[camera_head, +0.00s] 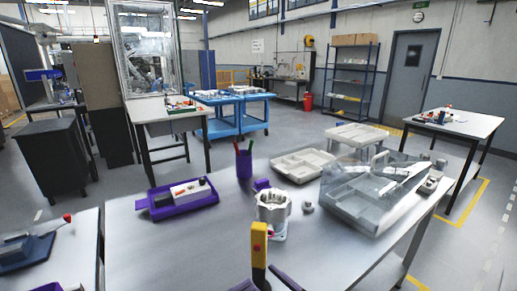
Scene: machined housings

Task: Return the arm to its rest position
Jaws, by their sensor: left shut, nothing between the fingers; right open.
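A pale machined housing (273,207) stands upright on the table in front of me, a little right of centre. A small grey part (307,207) lies to its right. Neither of my grippers can be made out in the head view, and no arm is seen reaching over the table. An upright yellow and black object (259,249) with a red spot stands at the bottom edge, in front of the housing. Dark pieces beside it are cut off by the frame, so I cannot tell what they are.
A purple tray (149,202) with small parts is at the left. A purple cup (244,165) holds pens. A pale tray (301,166) and a clear bin (373,192) stand at the right. The table (187,253) is clear at its front left.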

